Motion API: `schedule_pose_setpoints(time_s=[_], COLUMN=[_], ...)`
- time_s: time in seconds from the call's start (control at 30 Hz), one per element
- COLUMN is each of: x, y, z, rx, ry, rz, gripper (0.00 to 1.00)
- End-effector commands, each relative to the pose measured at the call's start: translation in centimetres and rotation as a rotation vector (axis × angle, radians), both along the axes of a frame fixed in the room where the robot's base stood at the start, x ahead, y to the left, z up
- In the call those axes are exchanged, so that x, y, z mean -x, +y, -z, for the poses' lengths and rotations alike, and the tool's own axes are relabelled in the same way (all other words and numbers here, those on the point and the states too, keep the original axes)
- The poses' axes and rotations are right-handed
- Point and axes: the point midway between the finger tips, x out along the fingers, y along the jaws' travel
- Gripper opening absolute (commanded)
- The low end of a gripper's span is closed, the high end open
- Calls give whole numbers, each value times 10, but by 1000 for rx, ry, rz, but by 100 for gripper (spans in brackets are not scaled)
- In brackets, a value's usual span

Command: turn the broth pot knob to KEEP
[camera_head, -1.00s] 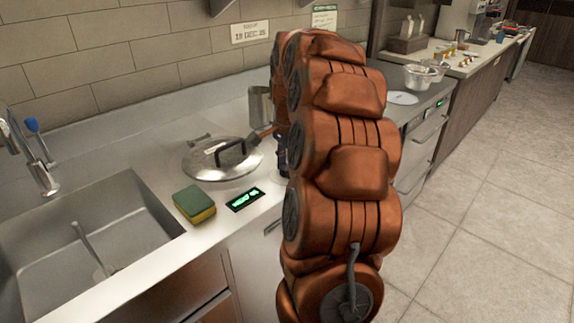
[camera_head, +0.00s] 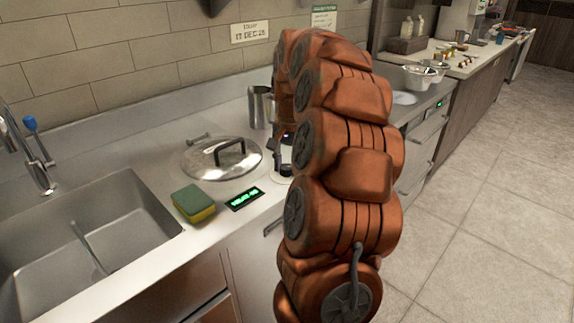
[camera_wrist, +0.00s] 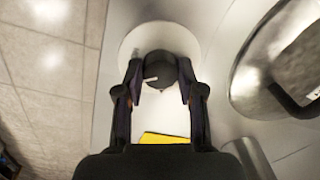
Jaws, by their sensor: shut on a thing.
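In the head view my arm hides most of the gripper and knob; only dark parts show at the arm's left edge. A yellow label (camera_wrist: 163,138) lies beside the knob, partly behind my gripper. The broth pot's steel lid (camera_head: 205,161) with its black handle is left of the gripper, and also shows in the wrist view (camera_wrist: 245,80).
A small display with green text (camera_head: 244,199), too blurred to read surely, lies on the counter in front of the lid. A green and yellow sponge (camera_head: 194,203) is beside it. The sink (camera_head: 95,235) is at left. A steel cup (camera_head: 258,106) stands behind.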

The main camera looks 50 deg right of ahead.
Motion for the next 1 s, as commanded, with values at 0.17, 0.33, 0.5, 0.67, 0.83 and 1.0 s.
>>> schedule_pose_setpoints(time_s=[0.17, 0.33, 0.5, 0.67, 0.83, 1.0], x=[0, 0, 0, -1, -1, -1], y=[1, 0, 0, -1, -1, -1], z=[0, 0, 0, -1, -1, -2], rx=[-2, -3, -1, -1, -1, 1], ry=[2, 3, 2, 1, 1, 1], rz=[-168, -330, -491, -642, -803, -964], gripper=[3, 3, 3, 3, 3, 3])
